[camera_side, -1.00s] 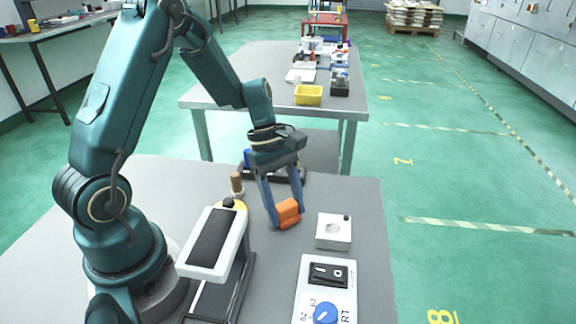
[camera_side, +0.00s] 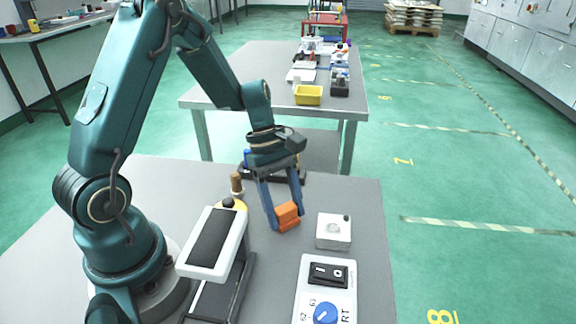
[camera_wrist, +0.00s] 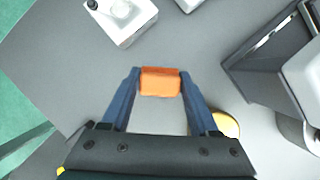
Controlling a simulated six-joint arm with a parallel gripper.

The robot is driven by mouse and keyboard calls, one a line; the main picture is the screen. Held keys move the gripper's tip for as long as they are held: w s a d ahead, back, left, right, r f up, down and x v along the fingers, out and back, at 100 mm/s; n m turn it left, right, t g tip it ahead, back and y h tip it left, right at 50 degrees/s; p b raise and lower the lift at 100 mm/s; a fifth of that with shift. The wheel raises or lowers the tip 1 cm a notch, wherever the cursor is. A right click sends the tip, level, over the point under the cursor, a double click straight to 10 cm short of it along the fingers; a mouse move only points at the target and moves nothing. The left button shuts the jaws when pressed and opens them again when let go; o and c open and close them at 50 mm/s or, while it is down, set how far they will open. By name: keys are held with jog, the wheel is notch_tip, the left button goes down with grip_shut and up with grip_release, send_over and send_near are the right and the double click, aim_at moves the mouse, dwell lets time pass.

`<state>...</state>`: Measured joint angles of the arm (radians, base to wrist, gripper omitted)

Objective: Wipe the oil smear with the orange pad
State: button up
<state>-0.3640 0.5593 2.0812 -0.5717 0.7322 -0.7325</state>
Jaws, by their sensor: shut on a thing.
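My gripper (camera_side: 287,213) is shut on the orange pad (camera_side: 288,218), with a blue finger on either side of it. The pad is low at the grey table, left of the white block; I cannot tell whether it touches the surface. In the wrist view the pad (camera_wrist: 160,82) sits between the two fingertips over bare grey table. No oil smear can be made out in either view; the pad and gripper may cover it.
A white block (camera_side: 333,232) with a dark knob stands right of the pad. A control box (camera_side: 327,290) with a blue dial is nearer the front. Grey table (camera_side: 345,195) is bare behind the block.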

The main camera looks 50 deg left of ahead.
jog(key=shift+s+d, duration=1.05)
jog(key=shift+d, duration=0.1)
notch_tip(320, 180, up, 3)
jog(key=shift+a+f, duration=0.15)
jog(key=shift+f, duration=0.05)
jog(key=shift+r, duration=2.8)
